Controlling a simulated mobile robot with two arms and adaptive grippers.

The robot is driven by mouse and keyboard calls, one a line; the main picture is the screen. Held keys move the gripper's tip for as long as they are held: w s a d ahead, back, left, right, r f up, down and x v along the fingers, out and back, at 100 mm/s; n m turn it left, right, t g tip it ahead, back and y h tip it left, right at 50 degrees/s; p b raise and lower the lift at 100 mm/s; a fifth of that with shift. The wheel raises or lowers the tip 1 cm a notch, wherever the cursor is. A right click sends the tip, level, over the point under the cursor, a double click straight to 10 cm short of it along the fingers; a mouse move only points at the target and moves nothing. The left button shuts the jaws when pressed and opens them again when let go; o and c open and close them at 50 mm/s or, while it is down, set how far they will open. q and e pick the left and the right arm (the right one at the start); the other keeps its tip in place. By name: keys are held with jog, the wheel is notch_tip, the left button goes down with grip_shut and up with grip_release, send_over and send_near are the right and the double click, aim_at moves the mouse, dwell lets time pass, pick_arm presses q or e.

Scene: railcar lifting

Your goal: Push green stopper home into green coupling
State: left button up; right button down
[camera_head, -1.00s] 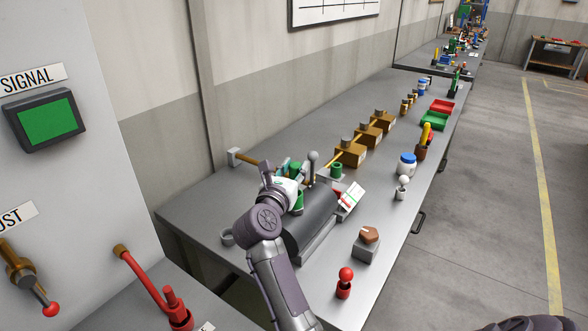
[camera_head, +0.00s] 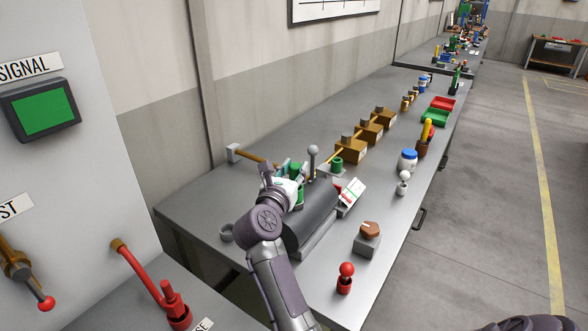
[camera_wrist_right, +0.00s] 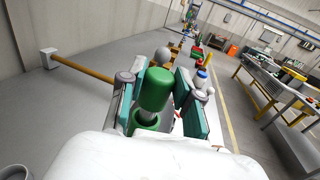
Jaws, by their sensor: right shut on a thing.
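The green stopper (camera_wrist_right: 156,88) is a rounded green cylinder between the teal-padded fingers of my right gripper (camera_wrist_right: 158,104). It stands just above a green ring, the green coupling (camera_wrist_right: 146,121), whose lower part is hidden by the white gripper body. I cannot tell how deep the stopper sits in it. In the head view the stopper top (camera_head: 295,167) shows beside my right gripper (camera_head: 283,178), with the green coupling (camera_head: 299,196) below it, partly hidden. My right gripper is shut on the stopper. My left gripper is not in view.
Another green socket (camera_head: 337,164) is farther right. Brown blocks (camera_head: 354,149) line the bench behind. The bench's left corner is mostly clear.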

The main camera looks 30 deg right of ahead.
aim_at(294, 168)
jog(key=shift+f+b, duration=0.8)
jog(key=shift+f, duration=0.2)
jog(key=c, duration=0.7)
grip_release()
notch_tip(294, 168, up, 10)
jog(key=shift+r, duration=0.1)
jog(key=shift+s, duration=0.1)
